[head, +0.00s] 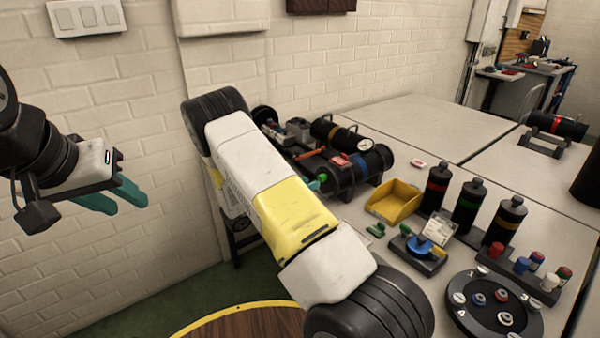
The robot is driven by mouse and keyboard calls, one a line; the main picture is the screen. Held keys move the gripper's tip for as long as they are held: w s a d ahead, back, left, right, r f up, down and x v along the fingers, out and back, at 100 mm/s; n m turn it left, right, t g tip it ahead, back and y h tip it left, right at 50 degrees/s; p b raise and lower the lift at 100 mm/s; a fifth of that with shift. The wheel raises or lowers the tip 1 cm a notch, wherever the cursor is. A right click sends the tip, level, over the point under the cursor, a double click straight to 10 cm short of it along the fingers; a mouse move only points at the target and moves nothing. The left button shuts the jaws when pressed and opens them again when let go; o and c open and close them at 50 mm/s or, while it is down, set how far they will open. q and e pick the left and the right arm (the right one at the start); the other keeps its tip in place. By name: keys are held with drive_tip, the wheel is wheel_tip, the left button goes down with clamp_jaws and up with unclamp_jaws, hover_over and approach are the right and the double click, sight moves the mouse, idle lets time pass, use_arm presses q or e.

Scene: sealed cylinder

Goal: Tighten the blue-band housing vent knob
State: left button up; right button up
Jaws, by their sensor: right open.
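The blue-band housing (382,161) is a black cylinder lying on its side on the table, with a round white gauge on top. Its left end is partly hidden by my right arm, and I cannot make out the vent knob. A small green-teal tip (319,183) shows at that end, against the edge of my arm. It looks like a fingertip of my right gripper, but the rest of that hand is hidden. My left gripper (122,197) hangs at the far left before the wall, far from the housing, its teal fingers apart and empty.
A yellow bin (394,202) stands right of the housing. Upright black bottles with red, green and orange bands (436,187) stand beyond it. A round dark tray (490,308) and small coloured caps lie at front right. The rear tabletop (425,120) is mostly clear.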

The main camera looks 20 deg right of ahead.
sight(319, 178)
drive_tip(key=shift+x, duration=2.35)
drive_tip(key=shift+c, duration=0.4)
clamp_jaws()
